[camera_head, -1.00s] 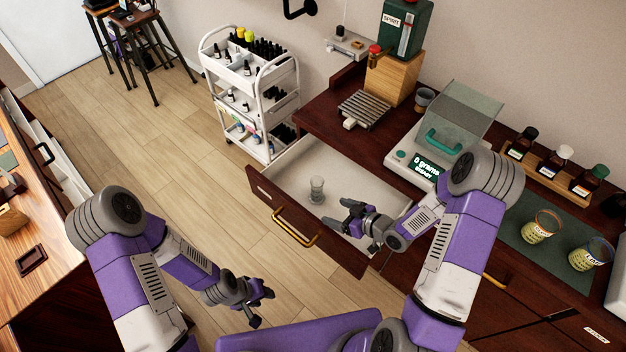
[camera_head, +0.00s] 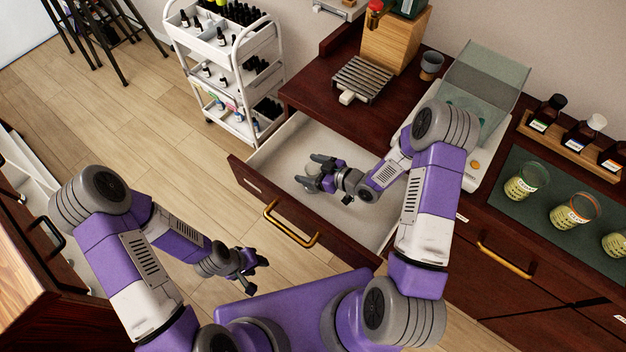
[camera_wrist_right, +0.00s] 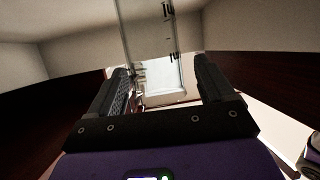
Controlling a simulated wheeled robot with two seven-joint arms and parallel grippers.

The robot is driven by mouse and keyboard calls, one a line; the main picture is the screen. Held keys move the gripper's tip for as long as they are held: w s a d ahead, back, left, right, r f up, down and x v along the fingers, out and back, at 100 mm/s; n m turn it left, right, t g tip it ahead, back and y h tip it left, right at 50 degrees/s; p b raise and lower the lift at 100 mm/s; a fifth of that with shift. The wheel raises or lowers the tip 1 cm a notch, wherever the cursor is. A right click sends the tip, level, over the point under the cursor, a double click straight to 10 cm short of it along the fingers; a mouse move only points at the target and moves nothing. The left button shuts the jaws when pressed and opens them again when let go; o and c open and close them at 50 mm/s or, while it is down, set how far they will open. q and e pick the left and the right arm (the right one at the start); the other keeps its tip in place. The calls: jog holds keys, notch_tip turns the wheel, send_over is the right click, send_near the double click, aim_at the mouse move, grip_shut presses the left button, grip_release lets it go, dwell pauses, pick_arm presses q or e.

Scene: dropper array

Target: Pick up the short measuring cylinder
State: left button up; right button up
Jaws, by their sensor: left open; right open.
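The short measuring cylinder is clear glass with dark marks and shows in the right wrist view (camera_wrist_right: 152,42). It stands in the open drawer (camera_head: 283,157). My right gripper (camera_head: 309,172) is inside the drawer at the cylinder, which is mostly hidden by the fingers in the head view. In the right wrist view the right gripper's two fingers (camera_wrist_right: 162,75) are apart, with the cylinder between or just beyond their tips; contact cannot be told. My left gripper (camera_head: 256,275) is open and empty over the floor, left of the drawer.
The drawer's front panel (camera_head: 250,190) with its brass handle (camera_head: 290,225) and the pale side walls surround the right gripper. A balance (camera_head: 480,150) stands on the counter above. A white cart (camera_head: 235,75) stands behind the drawer to the left.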

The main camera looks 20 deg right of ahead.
jog(key=shift+w+a+f, duration=0.2)
jog(key=shift+w+a, duration=0.15)
jog(key=shift+w, duration=0.05)
jog(key=c, duration=1.4)
